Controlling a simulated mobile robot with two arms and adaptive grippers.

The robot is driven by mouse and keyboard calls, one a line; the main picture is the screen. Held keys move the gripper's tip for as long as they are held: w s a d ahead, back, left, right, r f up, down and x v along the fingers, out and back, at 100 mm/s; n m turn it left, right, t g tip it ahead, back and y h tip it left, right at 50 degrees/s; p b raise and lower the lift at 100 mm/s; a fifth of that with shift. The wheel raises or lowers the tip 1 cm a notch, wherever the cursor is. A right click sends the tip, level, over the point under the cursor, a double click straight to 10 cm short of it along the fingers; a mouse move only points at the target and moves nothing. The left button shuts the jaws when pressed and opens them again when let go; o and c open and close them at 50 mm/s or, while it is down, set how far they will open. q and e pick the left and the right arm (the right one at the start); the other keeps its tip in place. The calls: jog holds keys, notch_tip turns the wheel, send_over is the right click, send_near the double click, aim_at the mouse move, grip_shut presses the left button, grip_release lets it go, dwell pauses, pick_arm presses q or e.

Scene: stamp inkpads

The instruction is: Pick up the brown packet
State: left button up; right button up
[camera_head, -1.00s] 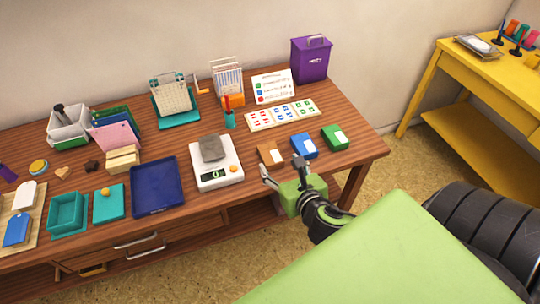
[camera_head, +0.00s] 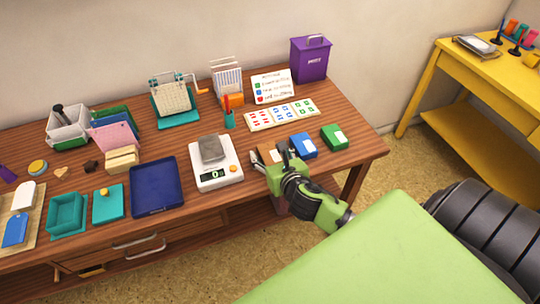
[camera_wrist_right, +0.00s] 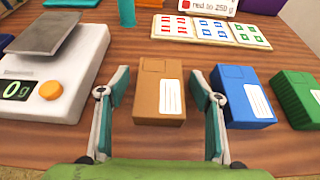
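The brown packet (camera_wrist_right: 158,92) stands on the wooden table with a white label on its front. In the head view the brown packet (camera_head: 268,152) is partly hidden behind my right gripper (camera_head: 268,158). In the right wrist view my right gripper (camera_wrist_right: 160,95) is open, with one finger on each side of the packet. The left finger shows a gap to the packet; the right finger is close to both the brown packet and the blue packet (camera_wrist_right: 241,96). My left gripper does not show.
A scale (camera_head: 214,178) with a grey plate, reading 0, stands left of the brown packet. The blue packet and a green packet (camera_head: 334,137) stand to its right. A card with coloured pictures (camera_head: 262,120) lies behind. The table's front edge is near my gripper.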

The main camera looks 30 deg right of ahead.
jog(key=c, duration=1.1)
jog(key=shift+r, duration=0.15)
